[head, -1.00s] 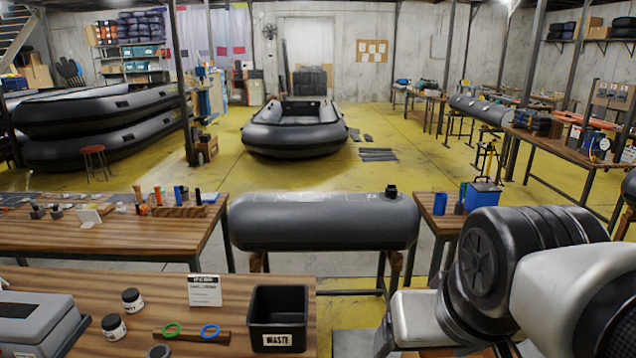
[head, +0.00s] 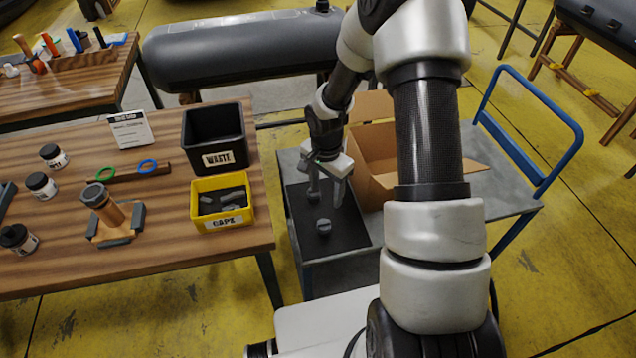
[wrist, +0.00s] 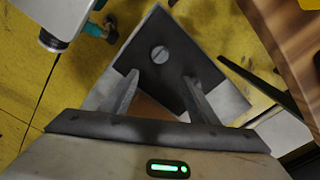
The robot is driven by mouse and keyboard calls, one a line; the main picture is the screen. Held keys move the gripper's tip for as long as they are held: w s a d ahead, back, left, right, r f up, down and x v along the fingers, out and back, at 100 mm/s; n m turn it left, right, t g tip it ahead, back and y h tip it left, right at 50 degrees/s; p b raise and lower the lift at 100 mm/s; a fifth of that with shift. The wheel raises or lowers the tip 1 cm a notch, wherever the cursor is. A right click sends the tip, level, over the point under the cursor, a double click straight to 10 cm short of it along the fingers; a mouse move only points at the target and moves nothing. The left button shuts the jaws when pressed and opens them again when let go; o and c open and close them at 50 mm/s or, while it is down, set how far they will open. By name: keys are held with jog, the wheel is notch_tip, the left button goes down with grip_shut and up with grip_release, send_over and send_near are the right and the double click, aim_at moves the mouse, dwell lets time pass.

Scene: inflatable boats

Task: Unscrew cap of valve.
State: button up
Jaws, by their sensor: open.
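A small round grey piece with a raised bar across its top (head: 324,227) lies on the dark mat (head: 350,236) of the cart. It also shows in the wrist view (wrist: 160,54), beyond my fingertips. I cannot tell whether it is a cap or a whole valve. My gripper (head: 326,194) points down over the mat, open and empty, behind the piece in the head view and apart from it. Its two fingers also show in the wrist view (wrist: 161,77). On the wooden table, a brown post with a grey round top (head: 95,194) stands upright on a base with grey blocks.
A yellow bin labelled CAPS (head: 222,222) holds several grey pieces. A black WASTE bin (head: 216,154) stands behind it. An open cardboard box (head: 378,178) sits on the cart beside my arm. A large grey tube (head: 230,52) lies behind the table.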

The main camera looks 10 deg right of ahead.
send_over(324, 222)
notch_tip(324, 222, down, 4)
jog(key=shift+m, duration=0.4)
notch_tip(324, 222, down, 10)
jog(key=b, duration=0.7)
jog(key=shift+b, duration=0.3)
jog(key=c, duration=1.1)
jog(key=n, duration=0.5)
jog(key=shift+n, duration=0.3)
jog(key=shift+f, duration=0.1)
